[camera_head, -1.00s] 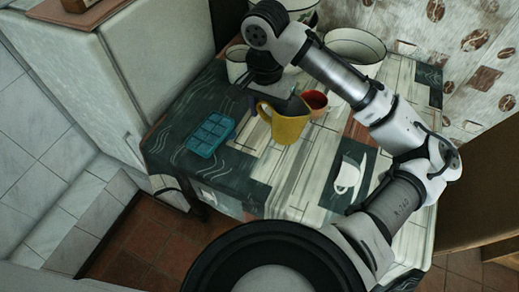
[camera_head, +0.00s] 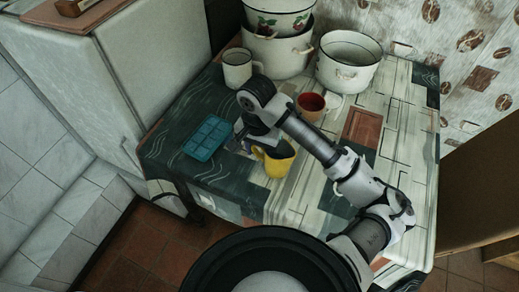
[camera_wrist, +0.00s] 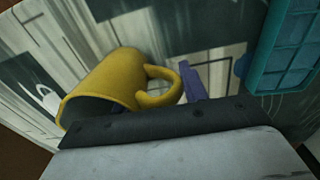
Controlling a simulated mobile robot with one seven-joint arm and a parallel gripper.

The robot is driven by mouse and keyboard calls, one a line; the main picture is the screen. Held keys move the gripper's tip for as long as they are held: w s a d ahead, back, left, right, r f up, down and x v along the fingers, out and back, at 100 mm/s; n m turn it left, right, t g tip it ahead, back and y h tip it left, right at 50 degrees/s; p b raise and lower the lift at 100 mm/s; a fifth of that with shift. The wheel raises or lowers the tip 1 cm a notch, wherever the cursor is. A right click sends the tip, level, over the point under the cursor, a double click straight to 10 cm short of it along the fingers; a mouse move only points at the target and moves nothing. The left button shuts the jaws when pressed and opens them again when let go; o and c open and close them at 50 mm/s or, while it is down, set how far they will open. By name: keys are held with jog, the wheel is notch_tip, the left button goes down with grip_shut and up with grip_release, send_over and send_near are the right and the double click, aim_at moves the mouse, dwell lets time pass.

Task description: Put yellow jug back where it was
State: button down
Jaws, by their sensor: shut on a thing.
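The yellow jug (camera_head: 277,166) is at the front part of the table in the head view, partly covered by my gripper and arm. My gripper (camera_head: 256,148) is shut on the jug at its handle side. In the wrist view the jug (camera_wrist: 113,82) lies across the picture, its dark opening toward the lower left. Its handle (camera_wrist: 165,88) is beside a purple finger of my gripper (camera_wrist: 185,88). The exact contact is hidden by the dark gripper body. I cannot tell whether the jug touches the table.
A blue compartment tray (camera_head: 209,138) lies left of the jug. A red-brown cup (camera_head: 311,107) stands behind it. A white mug (camera_head: 237,70), a wide white pot (camera_head: 347,66) and stacked enamel pots (camera_head: 279,57) stand at the back. The patterned table's (camera_head: 407,147) right side is clear of objects.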

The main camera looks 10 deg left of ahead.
jog(key=shift+f, duration=0.1)
jog(key=c, duration=0.8)
grip_release()
jog(key=shift+o, duration=0.2)
jog(key=r, duration=1.2)
jog(key=shift+a+r, duration=0.2)
